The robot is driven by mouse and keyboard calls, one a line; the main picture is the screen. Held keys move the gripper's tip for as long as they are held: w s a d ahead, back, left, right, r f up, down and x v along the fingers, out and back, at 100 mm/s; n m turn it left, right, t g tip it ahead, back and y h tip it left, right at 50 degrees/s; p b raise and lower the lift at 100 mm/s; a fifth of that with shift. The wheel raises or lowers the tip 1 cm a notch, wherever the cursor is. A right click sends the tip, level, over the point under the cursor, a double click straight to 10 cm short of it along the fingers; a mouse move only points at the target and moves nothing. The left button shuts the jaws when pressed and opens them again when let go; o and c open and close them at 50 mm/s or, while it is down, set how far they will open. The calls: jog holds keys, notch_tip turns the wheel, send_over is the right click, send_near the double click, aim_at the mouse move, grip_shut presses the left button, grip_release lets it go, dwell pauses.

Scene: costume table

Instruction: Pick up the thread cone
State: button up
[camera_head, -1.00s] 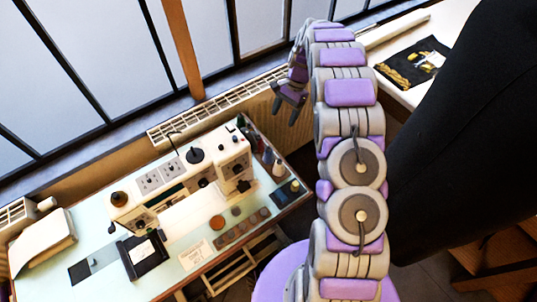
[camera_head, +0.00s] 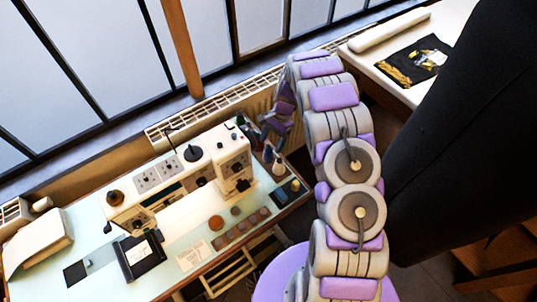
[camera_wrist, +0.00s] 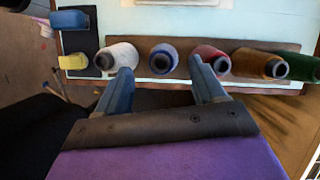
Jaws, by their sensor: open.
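Several thread cones stand in a row on a brown strip in the wrist view: a white cone (camera_wrist: 122,55), a blue-and-grey cone (camera_wrist: 164,52), a red cone (camera_wrist: 212,58), an orange-brown cone (camera_wrist: 255,60) and a green cone (camera_wrist: 298,63). My gripper (camera_wrist: 163,75) is open and empty. Its left finger overlaps the white cone, its right finger overlaps the red cone, and the blue-and-grey cone shows between them. In the head view my gripper (camera_head: 262,134) hangs beside the sewing machine's right end, near the cones (camera_head: 278,168), which it partly hides.
The sewing machine (camera_head: 165,180) stands close left of my gripper on the pale table (camera_head: 185,282). A dark tray with blue and yellow blocks (camera_wrist: 80,42) sits left of the white cone. A window and radiator grille (camera_head: 215,108) run behind.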

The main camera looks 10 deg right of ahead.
aim_at(269, 146)
jog(key=x, duration=0.3)
jog(key=shift+w+a+f, duration=0.1)
jog(key=shift+a, duration=0.05)
jog(key=c, duration=1.1)
